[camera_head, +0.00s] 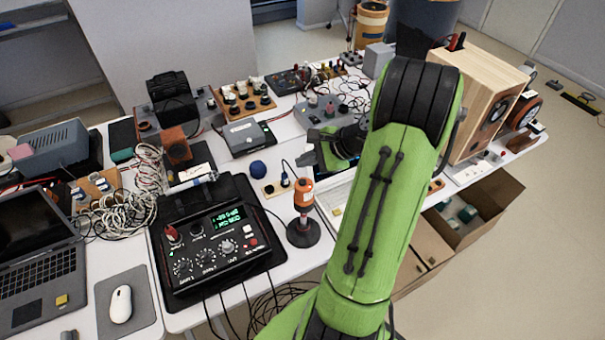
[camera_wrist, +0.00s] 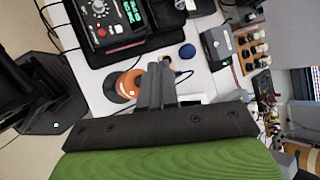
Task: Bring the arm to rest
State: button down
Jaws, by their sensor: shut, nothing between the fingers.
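My green arm reaches from the bottom of the head view up over the right part of the white table, bends at a black joint and hides part of the bench behind it. My gripper (camera_wrist: 160,70) shows in the wrist view with its two dark fingers together and nothing between them. It is above the table, beside an orange-handled tool (camera_head: 304,192) on a round black base. That tool also shows just left of the fingers in the wrist view (camera_wrist: 129,84). In the head view the gripper is partly hidden behind my arm.
A black instrument with a green display (camera_head: 216,245) stands front left of the orange tool. A dark blue ball (camera_head: 257,169) lies behind it. A wooden speaker box (camera_head: 487,95) stands right of my arm. An open cardboard box (camera_head: 500,190) is below the table's right edge. Cables crowd the table.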

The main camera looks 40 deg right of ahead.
notch_tip(320, 180, up, 2)
jog(key=shift+r+p, duration=0.1)
jog(key=shift+p, duration=0.6)
jog(key=s+a+r+n+g+h, duration=0.1)
jog(key=a+r+n, duration=0.25)
jog(key=a, duration=0.25)
jog(key=a+r+n+g, duration=0.1)
jog(key=a+r+n, duration=0.1)
jog(key=a+n, duration=0.35)
jog(key=s+a+r+n+g+h, duration=0.1)
jog(key=a+r+n+g, duration=0.15)
jog(key=a, duration=0.35)
jog(key=s+a+r+n+t+h, duration=0.1)
jog(key=s+a+r+n, duration=0.1)
jog(key=s+n, duration=0.3)
jog(key=s+a+r+n, duration=0.2)
jog(key=s+a+n, duration=0.2)
jog(key=s, duration=0.3)
jog(key=shift+s+n+t+h, duration=0.3)
jog(key=shift+n+t+h, duration=0.1)
jog(key=shift+n, duration=0.35)
